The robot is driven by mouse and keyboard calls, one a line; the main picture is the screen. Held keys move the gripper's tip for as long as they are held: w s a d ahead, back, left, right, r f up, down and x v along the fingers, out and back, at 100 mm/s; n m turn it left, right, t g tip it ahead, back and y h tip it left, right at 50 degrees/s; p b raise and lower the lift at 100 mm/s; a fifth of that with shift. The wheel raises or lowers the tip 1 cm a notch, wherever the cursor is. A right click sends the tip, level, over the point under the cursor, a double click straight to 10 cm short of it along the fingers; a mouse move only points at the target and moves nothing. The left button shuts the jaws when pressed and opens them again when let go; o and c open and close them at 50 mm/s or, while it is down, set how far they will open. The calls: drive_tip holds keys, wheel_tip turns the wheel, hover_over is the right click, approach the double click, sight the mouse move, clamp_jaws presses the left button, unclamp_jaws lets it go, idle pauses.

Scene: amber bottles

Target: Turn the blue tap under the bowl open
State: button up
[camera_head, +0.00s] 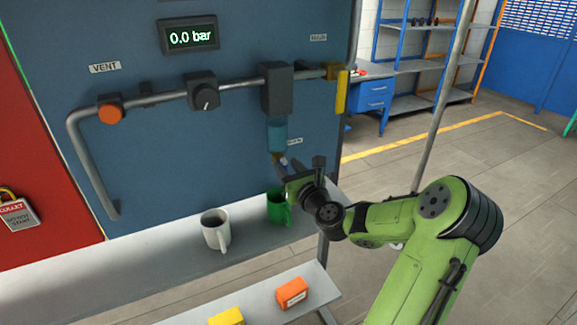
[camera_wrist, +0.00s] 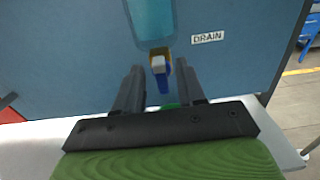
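The blue tap (camera_wrist: 162,84) hangs from a brass fitting under the clear blue bowl (camera_wrist: 151,22), beside the DRAIN label (camera_wrist: 208,38). Its blue lever points down in the wrist view. In the head view the bowl (camera_head: 277,135) sits below a dark grey block on the pipe, and the tap (camera_head: 283,161) is partly hidden by my gripper. My gripper (camera_wrist: 161,82) is open, with one finger on each side of the tap. I cannot tell whether either finger touches it.
A green mug (camera_head: 278,208) stands on the grey shelf (camera_head: 130,264) beneath the tap, with a white mug (camera_head: 215,231) left of it. A lower shelf holds an orange box (camera_head: 292,293) and a yellow box (camera_head: 227,317). The display (camera_head: 188,34) reads 0.0 bar.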

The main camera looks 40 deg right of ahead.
clamp_jaws()
drive_tip(key=shift+w, duration=0.1)
idle(0.4)
drive_tip(key=n, duration=0.2)
drive_tip(key=n+b, duration=0.1)
drive_tip(key=n, duration=0.1)
drive_tip(key=shift+a+n, duration=0.2)
drive_tip(key=shift+n, duration=0.2)
drive_tip(key=shift+w+a+f+n+b, duration=0.1)
drive_tip(key=shift+f+n+b, duration=0.1)
drive_tip(key=shift+n+b, duration=1.65)
drive_tip(key=shift+a+f+n+b, duration=0.15)
drive_tip(key=shift+n+b, duration=1.05)
drive_tip(key=shift+n, duration=1.3)
drive_tip(key=shift+w+a+f+n+b, duration=0.1)
drive_tip(key=shift+f+n+b, duration=0.1)
drive_tip(key=shift+n+b, duration=1.65)
drive_tip(key=shift+n, duration=0.5)
